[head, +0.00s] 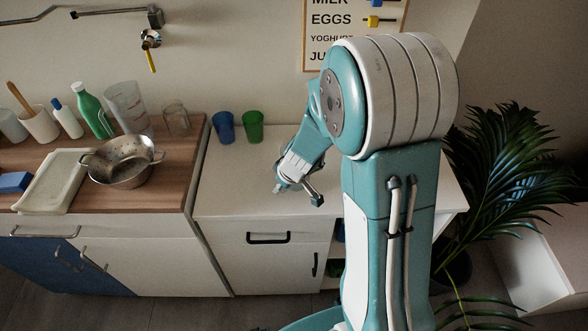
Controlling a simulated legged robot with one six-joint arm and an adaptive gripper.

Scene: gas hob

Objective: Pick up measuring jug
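The measuring jug (128,107) is a clear, tall vessel with faint red markings. It stands at the back of the wooden worktop on the left, behind the metal colander, and looks slightly tilted in the picture. My gripper (298,194) is over the white cabinet top, well to the right of the jug and apart from it. Its two fingers look spread, with nothing clearly visible between them. My arm hides part of the cabinet top.
A metal colander (122,161) stands in front of the jug. A green bottle (92,110) is at its left and a glass jar (176,118) at its right. Blue (224,128) and green (253,127) cups stand behind my gripper. The white cabinet top (240,180) is otherwise mostly clear.

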